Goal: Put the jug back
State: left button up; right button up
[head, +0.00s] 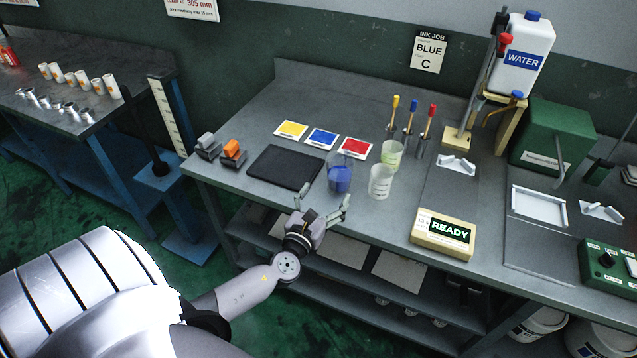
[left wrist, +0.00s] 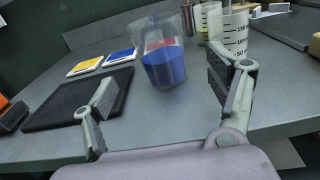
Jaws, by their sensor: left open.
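A clear jug (head: 341,178) with blue liquid in its lower part stands on the grey bench, just right of the black mat (head: 285,167). The jug also shows in the left wrist view (left wrist: 164,68), in the gap beyond my fingers. My left gripper (head: 324,202) is open and empty at the front edge of the bench, on the near side of the jug and apart from it. Both fingers of the left gripper (left wrist: 168,95) show in the left wrist view. My right gripper is not in view.
A clear graduated beaker (head: 380,183) and a cup with yellow-green contents (head: 391,154) stand close right of the jug. Yellow, blue and red cards (head: 322,138) lie behind. A READY box (head: 443,234) sits at the front edge; a water tank (head: 525,52) stands at the back right.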

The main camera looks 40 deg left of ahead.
pick_arm(q)
jog(key=shift+v, duration=2.1)
